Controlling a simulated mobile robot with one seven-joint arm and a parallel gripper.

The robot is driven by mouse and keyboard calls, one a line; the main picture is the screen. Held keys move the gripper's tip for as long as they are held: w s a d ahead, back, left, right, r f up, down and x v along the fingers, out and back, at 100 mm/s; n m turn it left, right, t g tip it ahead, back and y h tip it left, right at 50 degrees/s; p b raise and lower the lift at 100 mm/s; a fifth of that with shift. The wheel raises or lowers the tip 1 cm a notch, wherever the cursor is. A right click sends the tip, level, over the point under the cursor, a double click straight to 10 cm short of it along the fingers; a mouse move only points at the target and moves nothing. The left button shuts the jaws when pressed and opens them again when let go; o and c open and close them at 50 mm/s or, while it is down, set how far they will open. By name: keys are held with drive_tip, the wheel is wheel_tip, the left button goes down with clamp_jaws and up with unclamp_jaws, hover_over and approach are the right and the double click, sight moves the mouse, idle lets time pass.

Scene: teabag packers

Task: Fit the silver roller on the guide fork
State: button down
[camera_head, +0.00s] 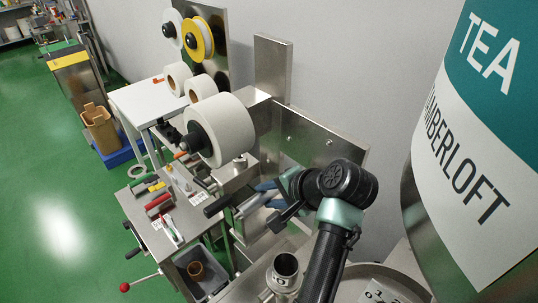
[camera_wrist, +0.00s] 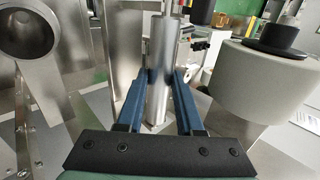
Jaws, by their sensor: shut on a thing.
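My gripper (camera_wrist: 160,98) has two blue fingers, one on each side of the silver roller (camera_wrist: 160,60) in the wrist view. It is shut on the roller, a smooth bright cylinder that points away from my palm. In the head view my gripper (camera_head: 264,195) is beside the steel machine plate, below and right of the large white roll. My arm and the machine parts partly hide the roller there. I cannot clearly make out the guide fork in either view.
The large white roll (camera_head: 222,125) on a black hub stands close by; it also shows in the wrist view (camera_wrist: 262,82). A steel plate (camera_head: 318,140) lies behind my gripper. A tool bench (camera_head: 150,207) is at left. A tea drum (camera_head: 480,130) stands close at right.

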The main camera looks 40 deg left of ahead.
drive_tip(key=shift+f, duration=0.55)
drive_tip(key=shift+c, duration=2.3)
unclamp_jaws()
